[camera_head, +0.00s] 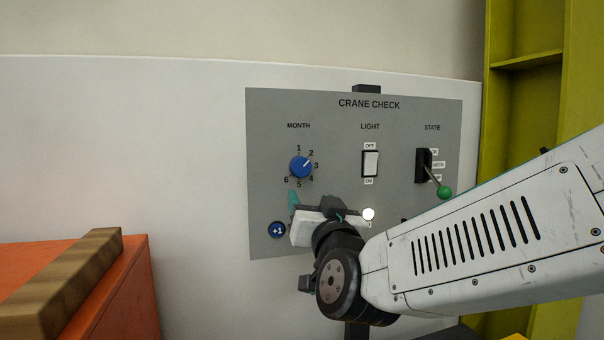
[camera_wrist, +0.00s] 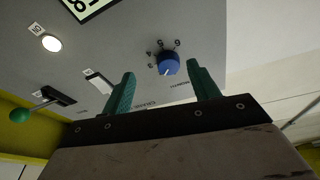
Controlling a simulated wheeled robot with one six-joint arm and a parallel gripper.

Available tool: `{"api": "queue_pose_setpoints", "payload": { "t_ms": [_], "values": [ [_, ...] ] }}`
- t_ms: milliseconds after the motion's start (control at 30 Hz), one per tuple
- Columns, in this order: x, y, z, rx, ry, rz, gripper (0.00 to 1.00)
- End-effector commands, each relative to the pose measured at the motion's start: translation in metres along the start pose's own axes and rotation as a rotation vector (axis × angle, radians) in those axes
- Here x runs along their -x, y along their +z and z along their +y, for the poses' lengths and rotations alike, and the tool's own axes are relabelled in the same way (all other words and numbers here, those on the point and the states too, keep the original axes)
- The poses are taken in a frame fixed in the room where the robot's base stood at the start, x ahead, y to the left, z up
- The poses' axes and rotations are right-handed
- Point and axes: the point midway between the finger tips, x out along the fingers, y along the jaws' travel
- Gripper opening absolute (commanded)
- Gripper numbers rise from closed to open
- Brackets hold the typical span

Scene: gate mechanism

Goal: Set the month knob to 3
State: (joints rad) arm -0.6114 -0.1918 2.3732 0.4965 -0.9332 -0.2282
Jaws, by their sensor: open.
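The blue month knob (camera_head: 300,167) is on the grey panel, ringed by the numbers 1 to 6. Its white pointer aims up and right, closer to 2 than to 3. My gripper (camera_head: 293,199) is just below the knob in the head view, and only a bit of its teal fingers shows there. In the wrist view, the two teal fingers of my gripper (camera_wrist: 161,69) are spread apart and empty. The knob (camera_wrist: 168,64) shows between and beyond their tips, with no contact that I can see.
The grey panel (camera_head: 335,113) also bears a white light switch (camera_head: 370,163), a state lever with a green ball (camera_head: 444,192) and a blue +1 button (camera_head: 277,230). An orange box (camera_head: 120,290) with a wooden bar (camera_head: 70,280) stands at lower left. A yellow-green frame (camera_head: 520,90) stands at right.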

Motion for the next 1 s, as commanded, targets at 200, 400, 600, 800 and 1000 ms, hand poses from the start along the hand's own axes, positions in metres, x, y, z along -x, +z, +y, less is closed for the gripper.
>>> {"api": "queue_pose_setpoints", "payload": {
  "t_ms": [200, 400, 600, 800, 1000],
  "values": [
    [-0.002, -0.013, -0.015, -0.005, 0.034, 0.143, 0.60],
    [-0.023, -0.018, -0.013, -0.005, 0.041, 0.158, 0.60],
    [-0.055, -0.023, -0.012, -0.004, 0.040, 0.157, 0.60],
    [-0.074, -0.026, -0.011, -0.005, 0.040, 0.156, 0.60],
    [-0.077, -0.027, -0.011, -0.005, 0.039, 0.156, 0.60]
  ]
}}
